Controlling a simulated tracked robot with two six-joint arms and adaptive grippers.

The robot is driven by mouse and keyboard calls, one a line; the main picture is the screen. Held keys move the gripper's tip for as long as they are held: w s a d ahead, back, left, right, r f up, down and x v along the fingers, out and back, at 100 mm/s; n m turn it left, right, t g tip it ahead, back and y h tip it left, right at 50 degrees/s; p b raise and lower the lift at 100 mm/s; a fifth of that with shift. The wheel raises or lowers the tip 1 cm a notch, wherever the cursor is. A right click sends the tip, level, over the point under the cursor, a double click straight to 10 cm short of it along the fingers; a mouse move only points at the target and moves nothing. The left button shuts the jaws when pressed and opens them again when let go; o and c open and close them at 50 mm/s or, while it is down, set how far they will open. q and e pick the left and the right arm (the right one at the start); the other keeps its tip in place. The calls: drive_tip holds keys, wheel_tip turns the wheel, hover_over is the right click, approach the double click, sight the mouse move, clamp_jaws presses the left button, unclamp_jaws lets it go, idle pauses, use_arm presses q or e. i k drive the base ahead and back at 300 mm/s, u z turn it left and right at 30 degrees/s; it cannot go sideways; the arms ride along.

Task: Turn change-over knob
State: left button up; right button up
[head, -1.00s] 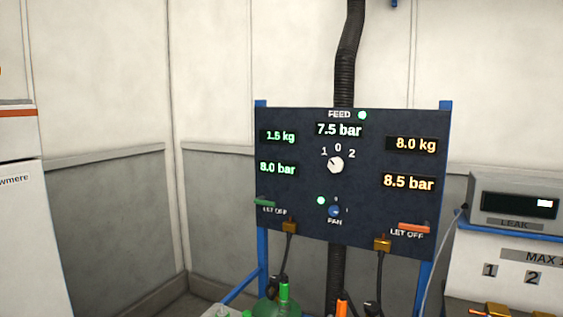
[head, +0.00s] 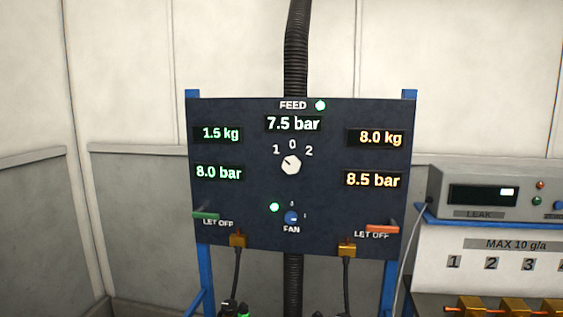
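The change-over knob (head: 291,165) is a white, many-sided knob in the middle of a dark blue panel (head: 240,225) in the head view. The marks 1, 0 and 2 stand in an arc above it. Its dark pointer line appears to slant up and left, toward 1. Above it a display (head: 293,124) reads 7.5 bar under FEED, with a lit green lamp (head: 320,105). The left displays read 1.5 kg and 8.0 bar in green; the right ones read 8.0 kg and 8.5 bar in orange. Neither of my grippers is in view.
A blue fan knob (head: 291,217) sits below, with a lit green lamp (head: 274,207). A green LET OFF lever (head: 205,215) and an orange one (head: 382,229) stick out at the lower corners. Brass fittings with hoses hang below. A leak meter (head: 485,192) stands on the right.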

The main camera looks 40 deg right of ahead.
sight(291, 164)
drive_tip(key=z, duration=0.25)
drive_tip(key=i, duration=0.65)
drive_tip(key=z, duration=0.65)
